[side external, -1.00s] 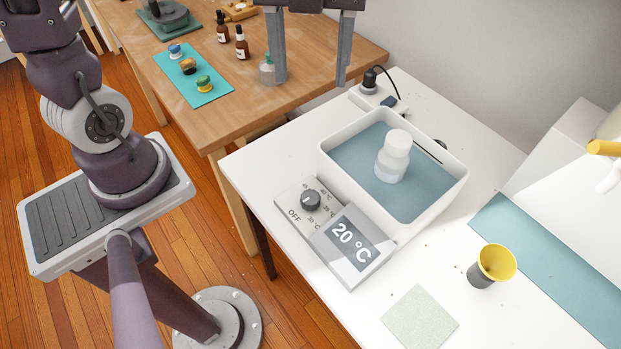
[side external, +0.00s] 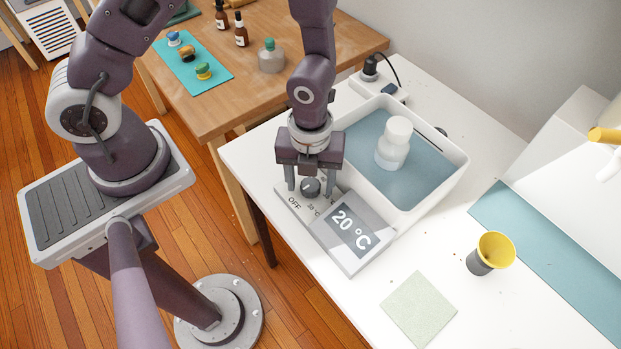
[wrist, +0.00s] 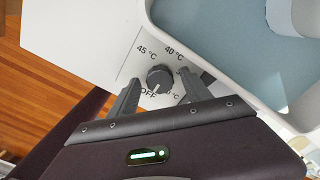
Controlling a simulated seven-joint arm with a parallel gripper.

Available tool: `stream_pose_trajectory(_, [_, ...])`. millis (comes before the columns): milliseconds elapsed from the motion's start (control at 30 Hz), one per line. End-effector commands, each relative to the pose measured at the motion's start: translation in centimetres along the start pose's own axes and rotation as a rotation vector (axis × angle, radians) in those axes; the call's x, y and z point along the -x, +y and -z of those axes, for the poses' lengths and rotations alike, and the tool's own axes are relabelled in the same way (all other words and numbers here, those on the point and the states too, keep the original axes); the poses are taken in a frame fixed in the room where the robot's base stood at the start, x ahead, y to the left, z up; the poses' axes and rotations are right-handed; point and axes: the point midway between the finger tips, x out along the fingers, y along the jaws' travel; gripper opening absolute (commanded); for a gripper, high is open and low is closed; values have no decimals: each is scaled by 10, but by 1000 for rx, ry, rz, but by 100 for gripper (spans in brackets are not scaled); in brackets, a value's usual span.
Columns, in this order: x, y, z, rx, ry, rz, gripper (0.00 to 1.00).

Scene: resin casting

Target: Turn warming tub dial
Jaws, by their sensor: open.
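The dark round dial (side external: 311,187) sits on the light control panel of the warming tub (side external: 458,178). In the wrist view the dial (wrist: 160,79) shows a pale pointer line toward OFF, with 45 °C and 40 °C marks around it. My gripper (side external: 310,187) is pointed down over the panel, open, with one finger on each side of the dial. In the wrist view the open fingertips (wrist: 158,80) show apart from the dial's sides. The display (side external: 351,231) beside the dial reads 20 °C. A white-capped bottle (side external: 393,145) stands in the tub's blue water.
A yellow-rimmed cup (side external: 491,254) and a pale green square mat (side external: 419,308) lie to the right on the white table. A plug socket (side external: 369,75) with a black cable is behind the tub. Bottles and a teal mat (side external: 202,75) are on the wooden table.

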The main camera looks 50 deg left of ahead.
Motion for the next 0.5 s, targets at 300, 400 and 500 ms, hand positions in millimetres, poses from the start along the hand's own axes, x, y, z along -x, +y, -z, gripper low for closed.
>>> stream_pose_trajectory(300, [-1, 0, 0, 0, 0, 1, 39])
stream_pose_trajectory(400, [-1, 0, 0, 0, 0, 1, 20])
stream_pose_trajectory(500, [-1, 0, 0, 0, 0, 1, 0])
